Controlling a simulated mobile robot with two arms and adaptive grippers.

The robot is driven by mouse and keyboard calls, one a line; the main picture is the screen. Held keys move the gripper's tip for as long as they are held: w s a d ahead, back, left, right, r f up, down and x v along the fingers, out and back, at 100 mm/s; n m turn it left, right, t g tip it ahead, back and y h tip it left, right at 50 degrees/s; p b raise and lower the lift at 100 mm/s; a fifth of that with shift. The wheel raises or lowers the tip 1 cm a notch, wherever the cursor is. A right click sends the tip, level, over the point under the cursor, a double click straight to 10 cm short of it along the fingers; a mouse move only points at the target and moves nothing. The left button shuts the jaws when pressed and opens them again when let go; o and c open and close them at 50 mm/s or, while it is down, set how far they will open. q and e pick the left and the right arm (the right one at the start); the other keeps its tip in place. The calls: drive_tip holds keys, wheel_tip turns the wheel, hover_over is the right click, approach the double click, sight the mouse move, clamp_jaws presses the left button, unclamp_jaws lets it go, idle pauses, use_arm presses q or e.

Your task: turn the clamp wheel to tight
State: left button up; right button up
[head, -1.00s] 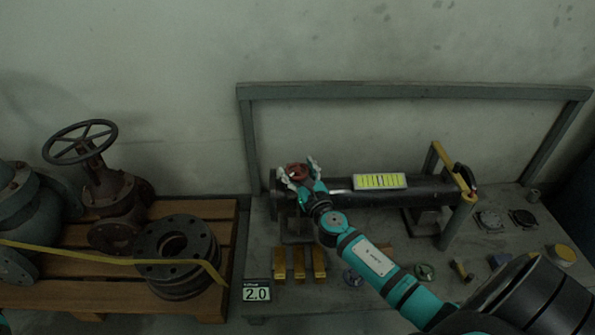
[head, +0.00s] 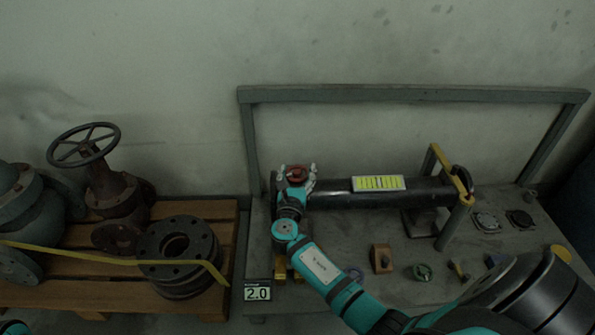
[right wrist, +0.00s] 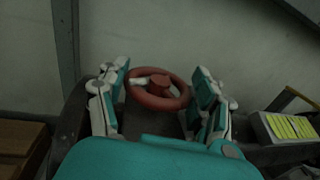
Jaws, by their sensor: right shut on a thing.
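The red clamp wheel (head: 298,172) sits at the left end of the dark pipe (head: 350,193), and its rim and hub also show in the right wrist view (right wrist: 158,88). My right gripper (head: 297,174) is at the wheel, with a finger on each side of it. In the right wrist view the fingers (right wrist: 158,92) flank the rim, left and right, shut on the wheel. The clamp under the wheel is mostly hidden by my gripper and wrist. My left gripper is not in view.
A yellow-striped label (head: 378,183) lies on the pipe. A yellow-topped stand (head: 458,190) holds its right end. Small parts and a brown block (head: 381,258) lie on the grey bench (head: 345,240). A "2.0" sign (head: 257,291) stands at the front. Left is a pallet with a valve (head: 112,195) and flanges (head: 180,250).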

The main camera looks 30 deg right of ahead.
drive_tip(key=shift+a+f+m+g+h+b, duration=0.1)
drive_tip(key=shift+m+g+h+b, duration=0.35)
drive_tip(key=shift+m+g+h, duration=2.15)
drive_tip(key=shift+g+y, duration=0.3)
drive_tip(key=shift+g, duration=0.1)
drive_tip(key=o, duration=1.2)
drive_tip(key=v, duration=1.2)
